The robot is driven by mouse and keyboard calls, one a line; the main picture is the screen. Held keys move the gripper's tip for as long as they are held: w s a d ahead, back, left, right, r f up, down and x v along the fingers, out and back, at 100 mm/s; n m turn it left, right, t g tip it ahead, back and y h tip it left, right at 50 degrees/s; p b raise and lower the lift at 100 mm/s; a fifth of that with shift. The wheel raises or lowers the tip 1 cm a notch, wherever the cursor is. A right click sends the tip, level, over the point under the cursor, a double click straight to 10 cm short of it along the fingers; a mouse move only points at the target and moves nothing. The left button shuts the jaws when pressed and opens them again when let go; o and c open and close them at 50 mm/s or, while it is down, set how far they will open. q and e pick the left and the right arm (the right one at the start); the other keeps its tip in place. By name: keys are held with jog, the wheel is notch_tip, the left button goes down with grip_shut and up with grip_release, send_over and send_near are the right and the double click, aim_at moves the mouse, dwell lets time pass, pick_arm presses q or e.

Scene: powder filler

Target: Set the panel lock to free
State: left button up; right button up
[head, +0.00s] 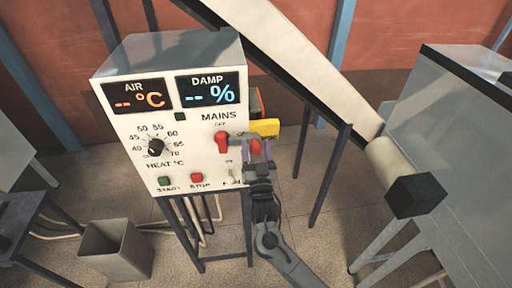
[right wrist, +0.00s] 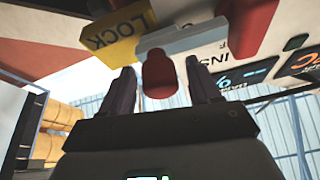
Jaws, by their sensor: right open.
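The white control panel (head: 205,120) stands in the middle of the head view. A yellow lock plate (head: 265,128) sticks out at its right edge, and its upside-down word LOCK shows in the right wrist view (right wrist: 115,35). The red lock knob (head: 255,147) is beside the plate; it also shows in the right wrist view (right wrist: 158,76). My right gripper (head: 256,146) is open, with one finger on each side of the knob. I cannot tell whether the fingers touch it. The lock's setting cannot be read. My left gripper is not in view.
The red MAINS switch (head: 222,142) is close left of my right gripper. A heat dial (head: 156,147), green button (head: 163,181), red stop button (head: 197,178) and small toggle (head: 232,172) share the panel. A sloping conveyor (head: 310,60) passes behind; a bin (head: 116,249) stands below left.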

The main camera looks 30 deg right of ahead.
grip_shut()
jog(key=shift+s+d, duration=0.25)
jog(key=shift+d, duration=0.6)
jog(key=shift+s+d, duration=0.25)
jog(key=shift+d, duration=0.55)
jog(key=shift+c, duration=1.9)
grip_release()
jog(key=o, duration=0.4)
jog(key=shift+d, duration=0.1)
